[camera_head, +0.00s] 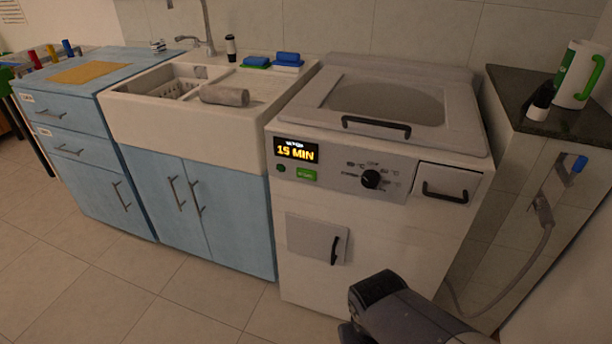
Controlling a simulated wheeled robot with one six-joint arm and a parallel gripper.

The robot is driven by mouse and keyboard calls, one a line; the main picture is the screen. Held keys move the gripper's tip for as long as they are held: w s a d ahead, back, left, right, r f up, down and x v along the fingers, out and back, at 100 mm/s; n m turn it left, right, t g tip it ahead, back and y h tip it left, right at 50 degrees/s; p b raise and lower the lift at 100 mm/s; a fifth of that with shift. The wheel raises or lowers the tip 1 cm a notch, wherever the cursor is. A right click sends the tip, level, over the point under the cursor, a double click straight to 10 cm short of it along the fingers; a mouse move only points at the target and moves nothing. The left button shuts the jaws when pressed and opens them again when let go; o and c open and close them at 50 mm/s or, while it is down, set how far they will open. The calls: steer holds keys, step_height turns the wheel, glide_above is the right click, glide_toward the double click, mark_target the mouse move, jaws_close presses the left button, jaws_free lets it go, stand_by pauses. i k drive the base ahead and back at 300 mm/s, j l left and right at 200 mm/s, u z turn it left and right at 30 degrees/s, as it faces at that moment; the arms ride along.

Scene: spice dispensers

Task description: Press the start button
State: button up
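The washing machine (370,240) is white with a grey front panel. Its lit display (296,151) reads "15 MIN" in yellow. I cannot tell from the lettering which of the two is the start button. Part of my arm shows at the bottom right, in front of the machine and apart from the panel.
A black knob (371,179) and a drawer with a black handle (445,191) are right of the buttons. A blue sink cabinet (190,205) stands to the left. A dark-topped counter (550,118) with a green-and-white bottle (577,75) is at right. The tiled floor at left is clear.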

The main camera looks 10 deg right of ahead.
mark_target(307, 174)
steer(key=i+j+u, duration=0.1)
steer(key=j+u, duration=0.3)
steer(key=i+j+u, duration=0.2)
steer(key=j+u, duration=0.15)
steer(key=j, duration=0.1)
